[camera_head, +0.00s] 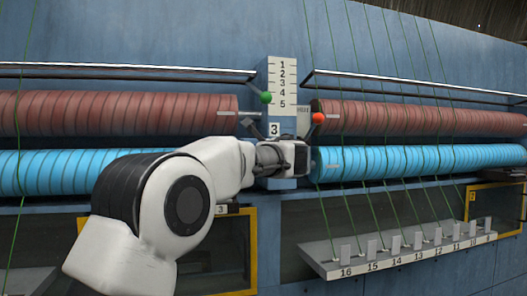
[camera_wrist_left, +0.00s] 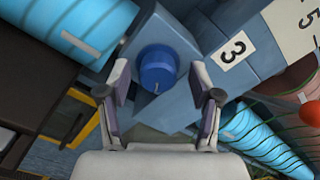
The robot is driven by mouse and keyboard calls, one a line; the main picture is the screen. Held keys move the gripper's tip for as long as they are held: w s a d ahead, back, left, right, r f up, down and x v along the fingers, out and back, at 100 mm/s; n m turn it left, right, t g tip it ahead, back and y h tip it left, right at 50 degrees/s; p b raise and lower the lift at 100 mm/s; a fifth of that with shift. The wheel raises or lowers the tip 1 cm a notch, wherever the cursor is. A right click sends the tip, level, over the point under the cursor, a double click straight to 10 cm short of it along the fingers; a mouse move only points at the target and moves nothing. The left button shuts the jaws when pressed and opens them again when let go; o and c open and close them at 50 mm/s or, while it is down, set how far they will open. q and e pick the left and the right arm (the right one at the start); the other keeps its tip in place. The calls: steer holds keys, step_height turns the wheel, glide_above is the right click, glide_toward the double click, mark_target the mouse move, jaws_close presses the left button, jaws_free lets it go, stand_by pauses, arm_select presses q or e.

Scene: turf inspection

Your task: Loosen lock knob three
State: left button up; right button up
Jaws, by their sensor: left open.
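In the left wrist view a round blue knob (camera_wrist_left: 157,66) sits on the end of a blue block, close to a white plate marked 3 (camera_wrist_left: 234,48). My left gripper (camera_wrist_left: 160,84) is open, with one finger on each side of the knob and visible gaps between. I cannot tell how deep the fingers reach along it. In the head view my left gripper (camera_head: 298,158) is at the central post, just below its plate marked 3 (camera_head: 275,129), and hides the knob. My right gripper is in neither view.
A green ball lever (camera_head: 266,97) and an orange ball lever (camera_head: 318,118) stick out just above my gripper. Red rollers (camera_head: 400,118) and blue rollers (camera_head: 420,161) run to both sides. A numbered ledge (camera_head: 400,258) juts out at lower right.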

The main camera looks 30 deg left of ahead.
arm_select(q)
steer(key=v, duration=1.2)
steer(key=shift+r, duration=0.15)
